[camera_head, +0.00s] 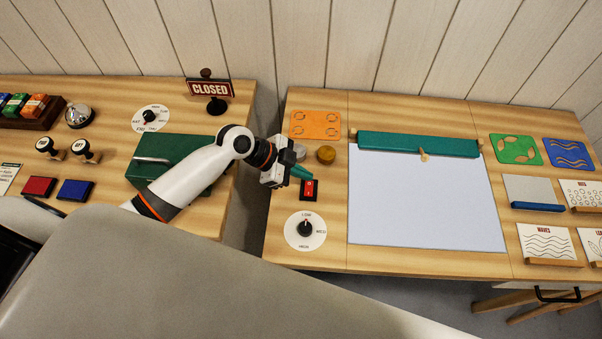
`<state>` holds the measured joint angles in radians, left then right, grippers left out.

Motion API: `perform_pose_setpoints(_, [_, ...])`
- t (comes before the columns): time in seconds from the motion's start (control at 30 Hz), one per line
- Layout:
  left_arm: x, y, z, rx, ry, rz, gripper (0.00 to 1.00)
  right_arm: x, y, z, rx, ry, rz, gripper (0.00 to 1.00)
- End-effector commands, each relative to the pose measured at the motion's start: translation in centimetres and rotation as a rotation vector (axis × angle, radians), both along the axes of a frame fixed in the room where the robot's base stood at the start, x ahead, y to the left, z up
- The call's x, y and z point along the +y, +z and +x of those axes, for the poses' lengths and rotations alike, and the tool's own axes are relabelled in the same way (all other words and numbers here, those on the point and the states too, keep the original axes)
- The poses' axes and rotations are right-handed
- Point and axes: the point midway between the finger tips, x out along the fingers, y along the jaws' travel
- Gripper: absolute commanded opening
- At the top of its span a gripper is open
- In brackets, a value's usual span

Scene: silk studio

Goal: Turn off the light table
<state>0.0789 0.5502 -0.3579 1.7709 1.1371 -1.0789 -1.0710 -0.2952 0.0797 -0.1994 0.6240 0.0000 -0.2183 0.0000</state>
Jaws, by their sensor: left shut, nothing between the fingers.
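The light table's pale panel (425,205) lies on the right wooden table, with a teal bar (418,145) along its back edge. A red rocker switch (309,188) in a black frame sits left of the panel. My left gripper (304,173) is shut and empty, its teal fingertips just above the back end of the switch. I cannot tell whether they touch it. A round dial (305,230) with a black knob lies in front of the switch. My right gripper is out of view.
A brass knob (326,154) and an orange card (315,125) lie close behind the gripper. A gap separates the two tables. The left table holds a green box (172,155), stamps, ink pads and a CLOSED sign (208,88). Pattern cards lie at right.

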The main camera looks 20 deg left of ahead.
Motion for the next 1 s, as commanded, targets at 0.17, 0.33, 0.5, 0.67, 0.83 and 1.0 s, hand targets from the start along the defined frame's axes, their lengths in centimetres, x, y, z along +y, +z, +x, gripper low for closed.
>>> perform_pose_setpoints(0.17, [0.3, -2.3, 0.2, 0.005, 0.005, 0.001, 0.0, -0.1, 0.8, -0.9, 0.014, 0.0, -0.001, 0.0])
perform_pose_setpoints(0.33, [0.4, -3.3, 0.3, 0.003, 0.003, 0.003, 0.0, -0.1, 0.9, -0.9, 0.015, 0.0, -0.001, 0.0])
perform_pose_setpoints(0.5, [0.4, -3.4, 0.3, 0.001, 0.002, 0.002, 0.0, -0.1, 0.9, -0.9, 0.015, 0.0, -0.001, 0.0])
perform_pose_setpoints(0.67, [0.4, -3.5, 0.3, 0.005, 0.002, 0.002, 0.0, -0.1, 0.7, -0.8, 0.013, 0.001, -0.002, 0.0])
perform_pose_setpoints(0.83, [0.5, -4.0, 0.5, 0.062, 0.002, -0.014, 0.0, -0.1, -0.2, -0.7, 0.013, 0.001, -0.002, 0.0])
perform_pose_setpoints(1.0, [0.5, -4.0, 0.4, 0.063, 0.002, -0.013, 0.0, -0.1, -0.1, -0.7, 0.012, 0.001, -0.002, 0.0])
